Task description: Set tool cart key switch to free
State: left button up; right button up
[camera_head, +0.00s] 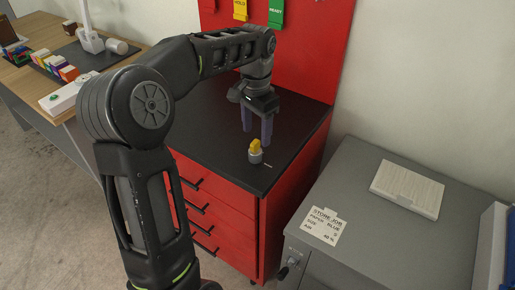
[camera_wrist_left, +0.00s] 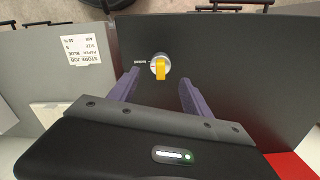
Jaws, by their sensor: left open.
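The key switch (camera_head: 255,154) has a yellow knob on a round grey base and stands on the black top of the red tool cart (camera_head: 215,205), near its front right corner. In the left wrist view the yellow knob (camera_wrist_left: 160,70) lies between and just beyond my left gripper's fingertips. My left gripper (camera_head: 257,143) points down, with its purple fingers apart and empty. It is behind the switch in the head view and does not appear to touch it. Small lettering beside the switch (camera_wrist_left: 140,62) is too small to read. My right gripper is not in view.
A grey cabinet (camera_head: 380,225) with a paper job card (camera_head: 324,226) and a pale ribbed panel (camera_head: 407,189) stands right of the cart. A red back panel (camera_head: 310,50) rises behind the cart. A wooden table (camera_head: 38,75) with several items is at left. The cart top around the switch is clear.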

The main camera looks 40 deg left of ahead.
aim_at(257, 149)
pick_arm(q)
notch_tip(257, 149, down, 8)
jog(key=shift+r+p, duration=0.2)
jog(key=shift+p, duration=0.25)
grip_shut()
dwell(0.5)
